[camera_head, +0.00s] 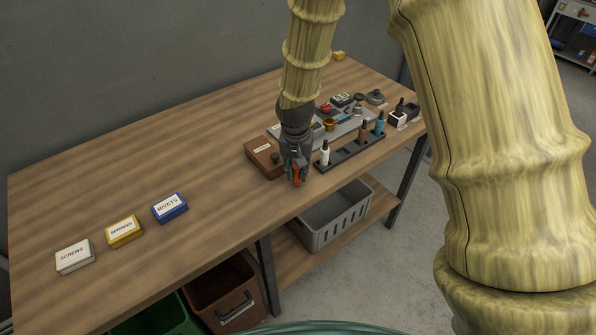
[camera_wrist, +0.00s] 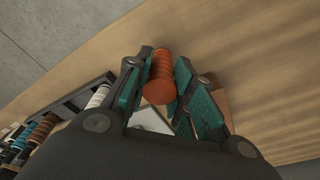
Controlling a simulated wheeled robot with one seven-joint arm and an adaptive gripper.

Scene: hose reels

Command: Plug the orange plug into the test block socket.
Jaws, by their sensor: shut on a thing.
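The orange plug (camera_wrist: 159,76) is ribbed and round, and sits between the teal pads of my gripper (camera_wrist: 161,84). In the head view my gripper (camera_head: 297,174) points down near the table's front edge, and a little of the orange plug (camera_head: 297,181) shows between its fingers. A brown block (camera_head: 258,153) with a white label and a dark round part on it stands just left of my gripper; it looks like the test block. Its socket opening cannot be made out. In the wrist view a brown edge shows behind the right finger.
A dark rack (camera_head: 350,151) with white, brown and teal plugs stands right of my gripper. A grey tray with small parts lies behind it. White, yellow and blue boxes (camera_head: 170,207) stand at left. The table between them and the brown block is clear. A grey basket (camera_head: 333,217) sits below.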

